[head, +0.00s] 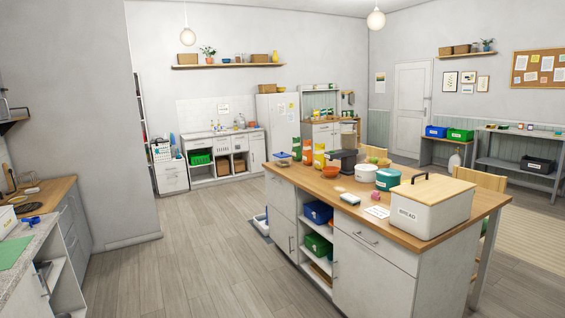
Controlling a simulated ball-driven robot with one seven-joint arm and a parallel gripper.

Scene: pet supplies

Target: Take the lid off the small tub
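My gripper is not in view. Several containers stand on the wooden-topped island, and I cannot tell for certain which is the small tub. A small, low tub (283,159) with a blue top sits at the island's far left end. A white round container (366,173) with a reddish top edge stands near the middle of the top. A teal round container (387,180) with a pale top is just right of it. Whether each top is a separate lid is too small to tell.
The island (318,187) also bears a large bread box (430,212) with a wooden lid at its near right, a dark box (342,160), and orange and yellow containers (308,152). A counter (40,192) stands at the left.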

